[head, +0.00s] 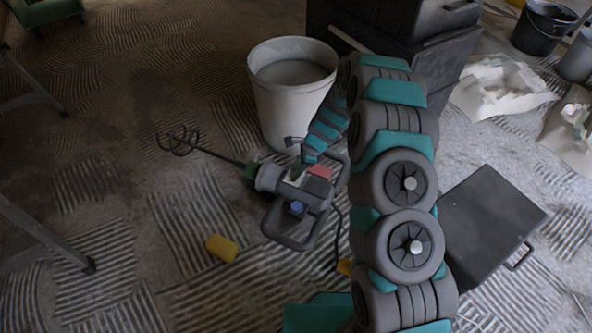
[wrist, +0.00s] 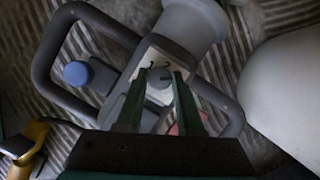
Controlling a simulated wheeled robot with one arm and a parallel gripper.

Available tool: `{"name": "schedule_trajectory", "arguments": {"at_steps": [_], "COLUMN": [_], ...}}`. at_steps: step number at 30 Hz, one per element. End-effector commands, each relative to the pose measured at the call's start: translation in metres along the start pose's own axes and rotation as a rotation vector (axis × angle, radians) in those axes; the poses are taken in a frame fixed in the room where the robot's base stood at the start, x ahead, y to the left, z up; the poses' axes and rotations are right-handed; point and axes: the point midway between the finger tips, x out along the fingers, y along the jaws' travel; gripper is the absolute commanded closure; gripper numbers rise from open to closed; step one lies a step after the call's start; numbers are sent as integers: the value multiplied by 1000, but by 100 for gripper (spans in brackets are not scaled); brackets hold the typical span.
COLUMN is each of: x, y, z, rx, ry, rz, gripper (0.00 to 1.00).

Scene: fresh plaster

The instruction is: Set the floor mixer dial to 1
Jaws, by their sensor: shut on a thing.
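The floor mixer (head: 268,178) lies on the floor, its spiral paddle pointing left and its looped grey handles toward me. In the wrist view, the mixer body (wrist: 188,28) shows a pale panel with a dark dial (wrist: 160,79) and small marks, one like a 2. I cannot tell which mark the dial points at. My gripper (wrist: 158,84) is over the panel, its two green fingers shut on the dial from both sides. In the head view my gripper (head: 298,168) reaches down to the mixer's top and hides the dial. A blue knob (wrist: 77,74) sits beside the panel.
A pale bucket (head: 262,105) stands right behind the mixer. A dark cabinet (head: 335,18) is behind it. A black case (head: 490,220) lies at the right, and a yellow roll (head: 222,248) in front. Ridged floor at the left is mostly clear.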

Motion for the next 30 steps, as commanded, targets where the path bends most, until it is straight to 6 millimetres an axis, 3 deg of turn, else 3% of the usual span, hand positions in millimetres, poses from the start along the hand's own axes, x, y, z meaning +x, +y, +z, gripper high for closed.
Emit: {"name": "schedule_trajectory", "arguments": {"at_steps": [30], "x": [1], "y": [-6], "z": [2], "rx": [-868], "ry": [3], "rz": [357], "gripper": [100]}}
